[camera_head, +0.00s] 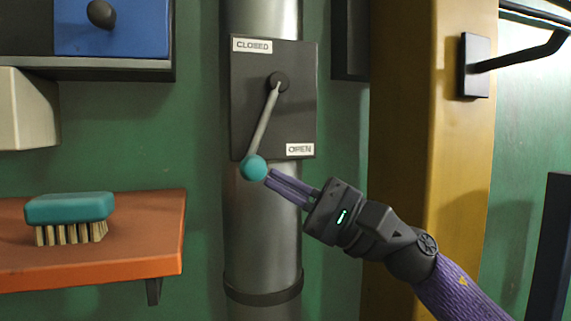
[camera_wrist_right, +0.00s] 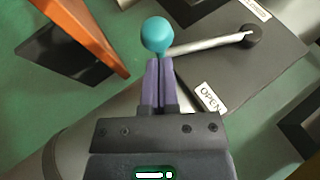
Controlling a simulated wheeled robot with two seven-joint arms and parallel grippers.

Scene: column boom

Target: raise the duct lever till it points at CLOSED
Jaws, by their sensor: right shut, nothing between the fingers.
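The duct lever (camera_head: 263,122) is a grey rod on a dark pivot, mounted on a dark plate (camera_head: 300,110) on the round metal duct. It hangs down and slightly left, ending in a teal ball knob (camera_head: 253,168). The CLOSED label (camera_head: 252,45) is at the plate's top left and the OPEN label (camera_head: 300,149) at its lower right. My right gripper (camera_head: 268,178) is shut and empty, its fingertips right by the knob's lower right. In the right wrist view the knob (camera_wrist_right: 157,35) shows just beyond the fingertips; I cannot tell if they touch. My left gripper is not in view.
An orange shelf (camera_head: 120,262) with a teal brush (camera_head: 70,208) juts out at left. A blue drawer front (camera_head: 130,30) is at upper left. A yellow post (camera_head: 425,130) and a black rail (camera_head: 520,58) stand at right. The duct below the knob is clear.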

